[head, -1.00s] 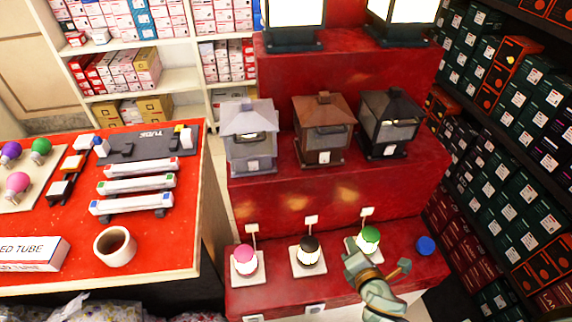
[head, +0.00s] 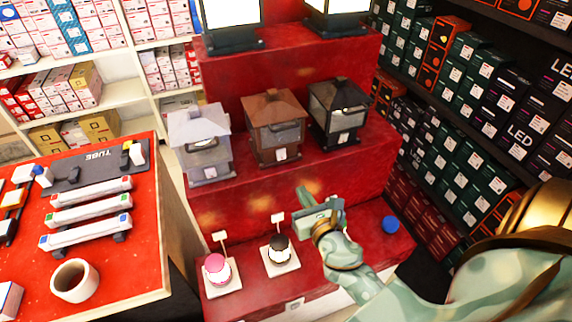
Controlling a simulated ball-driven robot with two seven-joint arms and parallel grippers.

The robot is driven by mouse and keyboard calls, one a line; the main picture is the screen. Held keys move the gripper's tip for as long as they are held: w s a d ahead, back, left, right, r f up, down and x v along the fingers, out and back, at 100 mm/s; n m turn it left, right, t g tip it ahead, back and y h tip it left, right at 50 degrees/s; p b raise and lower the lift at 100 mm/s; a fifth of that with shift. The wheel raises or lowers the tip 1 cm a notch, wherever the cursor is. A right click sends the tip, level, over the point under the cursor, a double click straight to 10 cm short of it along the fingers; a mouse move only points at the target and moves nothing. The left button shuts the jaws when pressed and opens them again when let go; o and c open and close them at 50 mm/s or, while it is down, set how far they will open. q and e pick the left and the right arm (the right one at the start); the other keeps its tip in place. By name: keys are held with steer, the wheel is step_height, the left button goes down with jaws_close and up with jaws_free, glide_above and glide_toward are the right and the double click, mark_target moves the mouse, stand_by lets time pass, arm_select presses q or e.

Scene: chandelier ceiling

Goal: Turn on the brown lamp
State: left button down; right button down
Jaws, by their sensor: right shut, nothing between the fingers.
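The brown lamp (head: 275,125) is a lantern with a pitched brown roof. It stands on the middle red step, between a grey lamp (head: 201,145) and a black lamp (head: 338,112). Its panes look dull, not glowing. On the lower step a dark-topped button (head: 279,249) sits on a white base in front of it, and a pink-topped button (head: 216,267) sits to the left. My right gripper (head: 304,198) is shut and empty, to the right of and above the dark button, apart from it. It hides the green button's place. My left gripper is out of view.
A blue ball-like object (head: 390,225) lies on the lower step's right. A red table (head: 120,268) with tube lamps and a mug (head: 75,281) stands left. Shelves of dark boxes (head: 465,140) close off the right side. Two lit lamps stand on the top step.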

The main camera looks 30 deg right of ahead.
mark_target(283, 159)
steer(key=x, duration=1.1)
steer(key=shift+w+d+f+b, duration=0.1)
steer(key=shift+w+b, duration=0.1)
steer(key=shift+b, duration=0.15)
steer(key=shift+w+d, duration=0.15)
steer(key=shift+w, duration=0.5)
steer(key=shift+w+f, duration=0.1)
steer(key=shift+d, duration=0.1)
